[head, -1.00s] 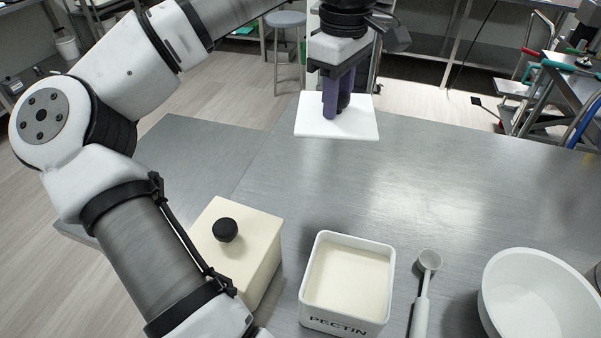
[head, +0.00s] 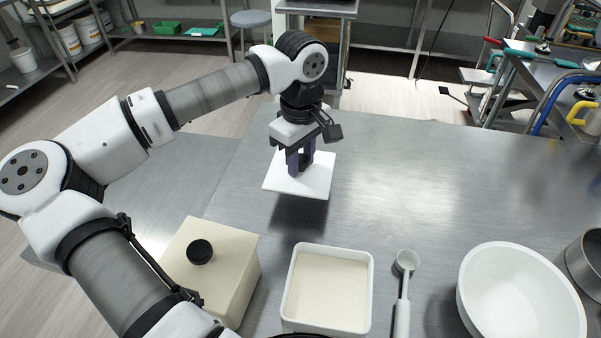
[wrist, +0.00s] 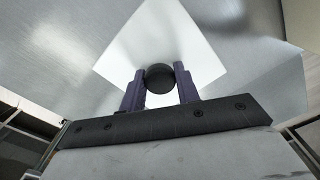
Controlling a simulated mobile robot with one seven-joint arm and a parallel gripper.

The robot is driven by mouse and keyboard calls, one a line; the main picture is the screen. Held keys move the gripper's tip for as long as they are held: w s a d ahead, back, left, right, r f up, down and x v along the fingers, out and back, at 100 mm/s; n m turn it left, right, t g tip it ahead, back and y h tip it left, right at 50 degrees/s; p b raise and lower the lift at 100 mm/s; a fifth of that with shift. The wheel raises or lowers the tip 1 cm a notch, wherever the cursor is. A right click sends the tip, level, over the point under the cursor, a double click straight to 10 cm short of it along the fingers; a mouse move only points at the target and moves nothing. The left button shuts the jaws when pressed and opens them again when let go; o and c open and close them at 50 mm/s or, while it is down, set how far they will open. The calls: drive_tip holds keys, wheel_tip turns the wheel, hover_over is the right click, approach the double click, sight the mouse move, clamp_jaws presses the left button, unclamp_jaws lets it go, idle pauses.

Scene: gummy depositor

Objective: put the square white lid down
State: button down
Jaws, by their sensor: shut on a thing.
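The square white lid (head: 318,181) hangs level from my gripper (head: 300,168) in the head view. A shadow lies on the steel table (head: 400,190) just below and in front of it, so it appears a little above the surface. In the wrist view my gripper (wrist: 160,85) has its two purple fingers shut on the round black knob (wrist: 159,76) of the white lid (wrist: 200,60). An open square white container (head: 291,290) with pale powder stands nearer, apart from the lid.
A cream box with a black knob (head: 220,265) stands left of the container. A white scoop (head: 404,285), a white bowl (head: 520,290) and a metal pot (head: 588,262) stand to its right. The table's middle and right back are clear.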

sight(301, 178)
drive_tip(key=shift+f+p, duration=0.4)
drive_tip(key=shift+f, duration=2.35)
drive_tip(key=shift+f, duration=0.2)
drive_tip(key=c, duration=1)
unclamp_jaws()
drive_tip(key=shift+c, duration=0.2)
drive_tip(key=shift+r, duration=0.1)
wheel_tip(301, 178, up, 12)
drive_tip(key=b, duration=0.2)
drive_tip(key=shift+r+b, duration=0.1)
drive_tip(key=shift+b, duration=0.2)
